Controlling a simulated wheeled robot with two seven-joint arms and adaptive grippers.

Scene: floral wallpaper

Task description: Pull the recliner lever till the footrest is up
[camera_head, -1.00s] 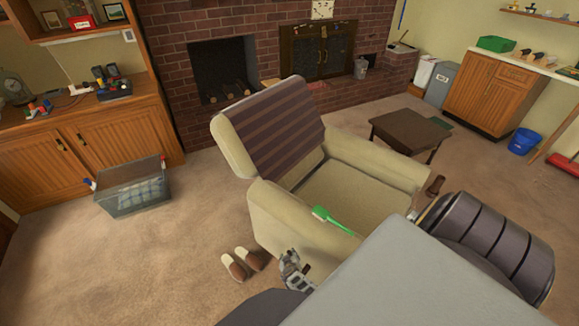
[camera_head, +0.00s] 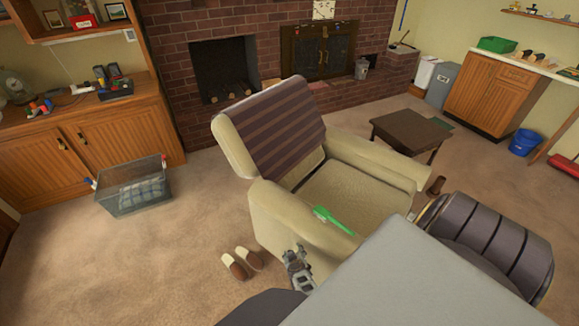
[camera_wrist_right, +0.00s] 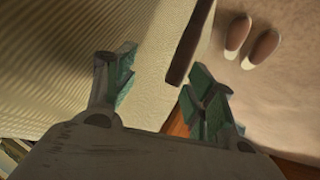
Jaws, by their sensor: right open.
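The cream recliner (camera_head: 350,190) has a striped cover on its back. Its front and footrest are hidden behind a grey block of my own body. My right gripper (camera_head: 293,256) is low beside the near armrest (camera_head: 285,215). In the right wrist view, the brown lever (camera_wrist_right: 190,42) runs along the pale chair side. Its lower end shows between the two open fingers (camera_wrist_right: 160,82), nearer the right-hand one. Contact cannot be told. The lever cannot be made out in the head view. My left gripper is not in view.
A pair of slippers (camera_head: 241,262) lies on the carpet left of the right gripper. A green item (camera_head: 333,220) rests on the near armrest. A low dark table (camera_head: 408,131) stands behind the chair.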

